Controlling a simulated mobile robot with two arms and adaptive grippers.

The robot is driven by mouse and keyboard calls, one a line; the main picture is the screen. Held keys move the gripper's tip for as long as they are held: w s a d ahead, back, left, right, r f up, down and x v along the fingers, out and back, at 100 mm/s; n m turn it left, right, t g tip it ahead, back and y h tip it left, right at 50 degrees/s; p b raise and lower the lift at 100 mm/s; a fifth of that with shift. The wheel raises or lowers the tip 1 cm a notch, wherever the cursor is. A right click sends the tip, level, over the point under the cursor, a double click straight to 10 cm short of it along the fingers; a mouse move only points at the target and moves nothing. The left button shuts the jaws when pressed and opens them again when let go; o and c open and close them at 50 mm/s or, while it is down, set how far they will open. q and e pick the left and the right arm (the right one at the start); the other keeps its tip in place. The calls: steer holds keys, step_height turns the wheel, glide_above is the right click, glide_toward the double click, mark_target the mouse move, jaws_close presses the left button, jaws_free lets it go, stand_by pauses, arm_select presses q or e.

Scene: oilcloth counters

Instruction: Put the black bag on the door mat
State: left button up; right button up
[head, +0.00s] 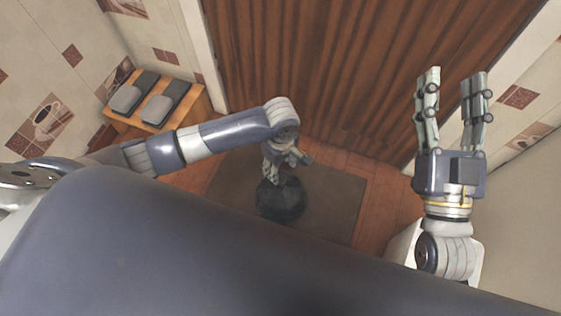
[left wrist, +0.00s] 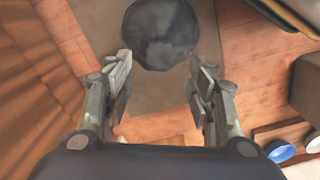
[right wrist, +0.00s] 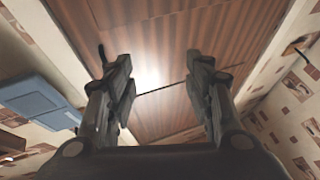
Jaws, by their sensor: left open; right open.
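The black bag (head: 281,203) is a dark round bundle standing on the grey-brown door mat (head: 335,208) on the floor. In the left wrist view the bag (left wrist: 160,33) lies beyond the fingertips, with mat (left wrist: 160,97) showing around it. My left gripper (head: 290,160) is above and just behind the bag in the head view; in its wrist view (left wrist: 158,75) the fingers are open with nothing between them. My body hides the near floor.
A wooden bench (head: 200,105) with grey cushions (head: 160,108) stands at the left wall. A brown slatted door or curtain (head: 340,65) is behind the mat. Wooden floor (head: 385,205) shows right of the mat. A blue round thing (left wrist: 281,151) is at the left wrist view's lower right.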

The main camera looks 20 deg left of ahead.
arm_select(q)
steer(key=shift+r, duration=0.35)
steer(key=w+d+r+m+t+h, duration=0.2)
steer(key=d+r+m+t+h, duration=0.3)
steer(key=d, duration=0.8)
step_height(320, 180, up, 10)
steer(key=w+d+m+t+h, duration=0.2)
steer(key=d+m+t+h, duration=0.1)
steer(key=m+t, duration=0.1)
steer(key=s+a+r+m+t+y, duration=0.1)
steer(key=a+r+t, duration=0.3)
steer(key=r, duration=0.4)
steer(key=s+a+r+m+t, duration=0.1)
steer(key=a+r+m+t, duration=0.2)
steer(key=a+r, duration=0.3)
steer(key=s+a+r+m+t+y, duration=0.1)
steer(key=a+r+m+t, duration=0.2)
steer(key=r, duration=0.7)
steer(key=shift+a+t+y, duration=0.3)
steer(key=shift+a+t, duration=0.9)
steer(key=shift+a, duration=0.05)
steer(key=shift+w, duration=0.1)
